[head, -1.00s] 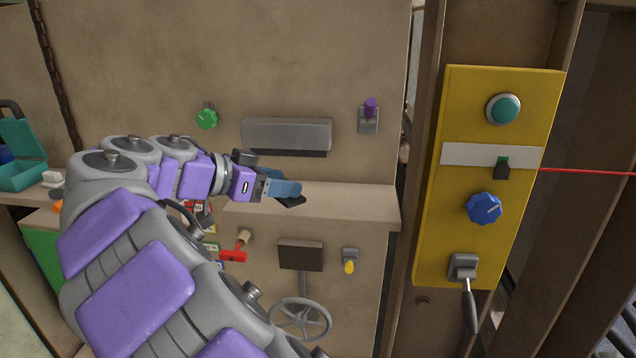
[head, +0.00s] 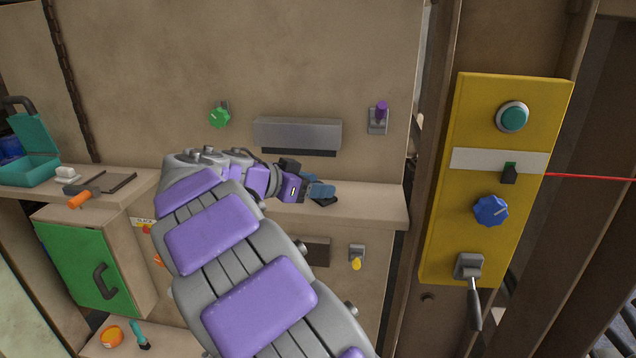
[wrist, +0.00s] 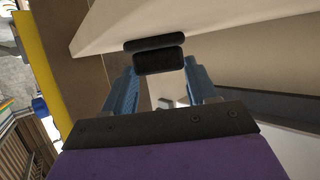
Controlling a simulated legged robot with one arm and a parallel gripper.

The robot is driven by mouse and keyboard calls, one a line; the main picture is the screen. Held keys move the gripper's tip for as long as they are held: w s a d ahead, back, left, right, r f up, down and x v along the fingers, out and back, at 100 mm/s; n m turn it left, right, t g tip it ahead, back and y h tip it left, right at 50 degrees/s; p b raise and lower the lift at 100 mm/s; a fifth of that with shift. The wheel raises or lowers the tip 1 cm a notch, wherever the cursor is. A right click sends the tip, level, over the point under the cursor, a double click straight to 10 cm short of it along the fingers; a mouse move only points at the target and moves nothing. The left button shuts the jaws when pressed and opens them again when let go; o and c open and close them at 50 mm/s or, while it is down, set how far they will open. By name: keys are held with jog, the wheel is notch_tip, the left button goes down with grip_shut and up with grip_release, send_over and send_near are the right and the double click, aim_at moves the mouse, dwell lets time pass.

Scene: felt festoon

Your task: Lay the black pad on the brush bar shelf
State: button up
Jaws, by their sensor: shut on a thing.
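The black pad (head: 327,202) is at the tips of my gripper (head: 320,191), just over or at the brush bar shelf (head: 375,204). In the wrist view the dark pad (wrist: 158,61) sits between the ends of the blue fingers of my gripper (wrist: 158,82), which are shut on it. A second dark strip shows just beyond it against the pale shelf; I cannot tell whether it is part of the pad. The grey brush bar (head: 297,132), with its black lower edge, is on the wall above the shelf. Whether the pad touches the shelf is unclear.
A purple-knobbed switch (head: 379,116) and a green knob (head: 220,117) flank the brush bar. A yellow control panel (head: 475,240) stands to the right. A teal box (head: 35,160) and tools lie on the left ledge, above a green cabinet door (head: 85,260). The shelf's right part is clear.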

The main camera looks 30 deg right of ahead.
jog(key=shift+a+r, duration=0.1)
jog(key=shift+a, duration=0.7)
jog(key=o, duration=1)
jog(key=d, duration=0.3)
jog(key=shift+d+f, duration=0.25)
jog(key=shift+d, duration=0.05)
jog(key=shift+o, duration=0.2)
jog(key=shift+a, duration=0.25)
jog(key=b+v, duration=0.2)
jog(key=v, duration=1.1)
jog(key=s+d+f+n+g+y, duration=0.1)
jog(key=s+d+f+n+y, duration=0.3)
jog(key=s, duration=0.4)
jog(key=s+d+f+n+g+y, duration=0.1)
jog(key=s+d+f+n+g, duration=0.15)
jog(key=s+f, duration=0.5)
jog(key=s+a+f+n+y, duration=0.4)
jog(key=s+f, duration=0.3)
jog(key=s, duration=0.4)
jog(key=s+a+f+n+y, duration=0.4)
jog(key=s+a+f, duration=0.3)
jog(key=s, duration=0.4)
jog(key=shift+s+f+n+g, duration=0.35)
jog(key=shift+n, duration=0.3)
